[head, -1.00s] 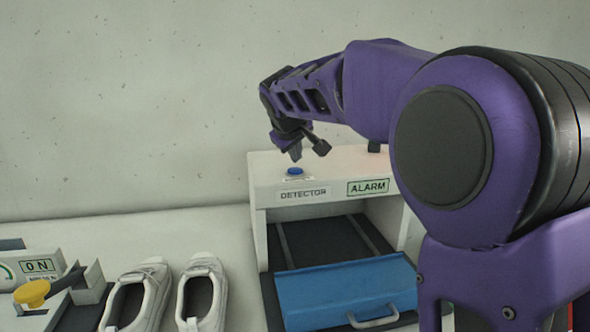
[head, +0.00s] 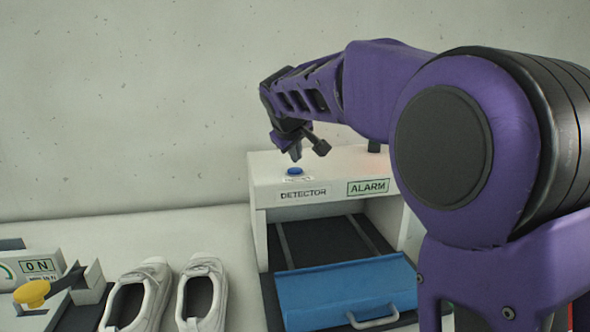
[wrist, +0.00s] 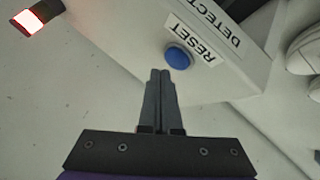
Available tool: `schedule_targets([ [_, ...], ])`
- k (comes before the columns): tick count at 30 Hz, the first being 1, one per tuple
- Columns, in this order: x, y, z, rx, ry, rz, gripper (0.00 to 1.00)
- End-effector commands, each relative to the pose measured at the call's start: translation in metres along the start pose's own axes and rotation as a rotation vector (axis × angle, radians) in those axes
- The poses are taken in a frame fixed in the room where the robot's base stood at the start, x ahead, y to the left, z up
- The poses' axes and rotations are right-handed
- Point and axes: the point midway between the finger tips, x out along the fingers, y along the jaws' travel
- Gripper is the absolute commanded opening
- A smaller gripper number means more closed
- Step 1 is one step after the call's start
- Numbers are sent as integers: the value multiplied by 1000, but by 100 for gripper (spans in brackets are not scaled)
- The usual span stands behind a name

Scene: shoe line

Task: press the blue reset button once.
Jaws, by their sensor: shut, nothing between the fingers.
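The blue reset button (head: 295,171) sits on top of the white detector housing (head: 262,200), near its left front edge. In the wrist view the round blue button (wrist: 178,58) lies just beyond my fingertips, beside a RESET label (wrist: 194,40). My gripper (head: 296,154) is above the button in the head view. In the wrist view my gripper (wrist: 160,74) has its two fingers together with nothing between them. The fingertips look apart from the button, though the exact height is hard to tell.
A pair of white shoes (head: 150,295) and a yellow knob (head: 32,293) are at the left. A lamp (wrist: 30,20) on the housing glows red and white.

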Motion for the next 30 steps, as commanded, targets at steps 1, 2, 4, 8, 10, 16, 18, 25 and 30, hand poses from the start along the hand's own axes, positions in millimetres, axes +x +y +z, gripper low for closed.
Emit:
schedule_targets([
  [1, 0, 0, 0, 0, 0, 0, 0],
  [2, 1, -1, 1, 0, 0, 0, 0],
  [4, 2, -2, 2, 0, 0, 0, 0],
  [8, 6, -5, 4, 0, 0, 0, 0],
  [10, 6, -5, 5, 0, 0, 0, 0],
  [16, 6, -4, 4, 0, 0, 0, 0],
  [18, 6, -4, 4, 0, 0, 0, 0],
  [25, 7, -6, 5, 0, 0, 0, 0],
  [30, 9, -7, 6, 0, 0, 0, 0],
])
